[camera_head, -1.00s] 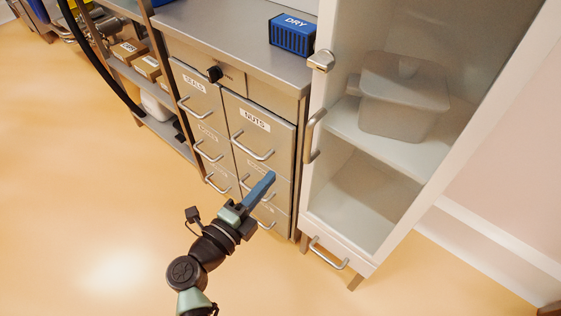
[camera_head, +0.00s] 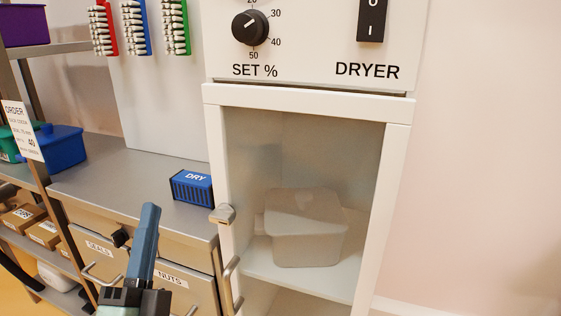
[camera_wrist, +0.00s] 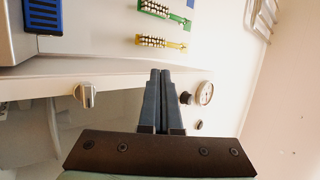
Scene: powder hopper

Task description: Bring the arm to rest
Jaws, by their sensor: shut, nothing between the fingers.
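My gripper (camera_head: 149,212) stands in the lower left of the head view, with its blue-grey fingers pointing up. It is in front of the counter and the drawers. In the wrist view the two fingers (camera_wrist: 160,75) lie side by side, closed together, with nothing held between them. Most of my arm is below the frame in the head view.
The dryer cabinet (camera_head: 217,150) stands to the right, holding a pale lidded container (camera_head: 305,230). A blue DRY box (camera_head: 192,188) sits on the steel counter (camera_head: 120,175). Drawers are below. The wrist view shows a round gauge (camera_wrist: 204,93) and a latch (camera_wrist: 85,94).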

